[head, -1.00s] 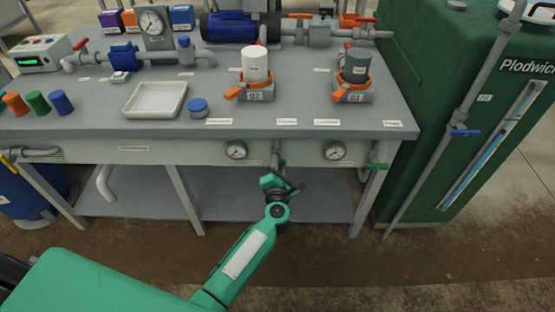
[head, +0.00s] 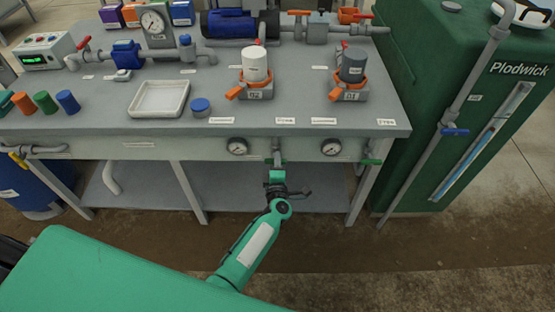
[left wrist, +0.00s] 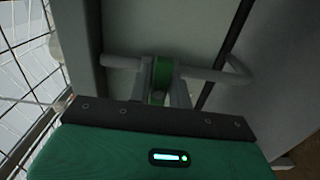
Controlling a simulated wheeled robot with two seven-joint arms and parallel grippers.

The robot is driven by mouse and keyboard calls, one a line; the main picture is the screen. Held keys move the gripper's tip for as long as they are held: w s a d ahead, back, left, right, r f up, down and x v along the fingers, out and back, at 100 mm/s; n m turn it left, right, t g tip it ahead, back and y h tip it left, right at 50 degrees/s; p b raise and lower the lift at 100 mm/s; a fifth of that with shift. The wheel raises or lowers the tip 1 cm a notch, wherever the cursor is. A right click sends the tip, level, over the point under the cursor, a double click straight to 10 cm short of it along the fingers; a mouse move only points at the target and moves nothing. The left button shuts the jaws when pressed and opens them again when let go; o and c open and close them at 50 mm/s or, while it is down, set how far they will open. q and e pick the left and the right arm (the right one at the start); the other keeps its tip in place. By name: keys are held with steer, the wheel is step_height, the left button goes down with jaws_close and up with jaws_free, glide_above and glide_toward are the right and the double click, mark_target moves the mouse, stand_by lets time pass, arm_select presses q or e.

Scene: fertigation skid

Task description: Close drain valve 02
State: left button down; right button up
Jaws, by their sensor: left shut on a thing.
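A drain valve with a green handle (head: 283,162) sits on a grey pipe (head: 277,147) hanging under the bench front, between two gauges and below the housing marked 02 (head: 256,72). I cannot read a number on the valve itself. My left gripper (head: 276,171) is at this valve from below and in front. In the left wrist view, the two fingers (left wrist: 160,84) are shut on the green handle (left wrist: 161,74), with a grey pipe crossing behind it. The gripper hides part of the valve in the head view. My right gripper is not in view.
Another green-handled valve (head: 371,162) is at the bench's right end, beside the right gauge (head: 331,147). The left gauge (head: 237,147) is close to the held valve. A bench leg (head: 361,197) and green tank (head: 440,110) stand right. Floor before the bench is clear.

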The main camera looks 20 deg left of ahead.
arm_select(q)
steer(key=shift+d, duration=0.1)
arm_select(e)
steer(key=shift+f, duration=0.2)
arm_select(q)
steer(key=c, duration=1.4)
jaws_free()
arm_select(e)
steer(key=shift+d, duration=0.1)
arm_select(q)
steer(key=shift+o, duration=0.2)
steer(key=shift+s, duration=0.1)
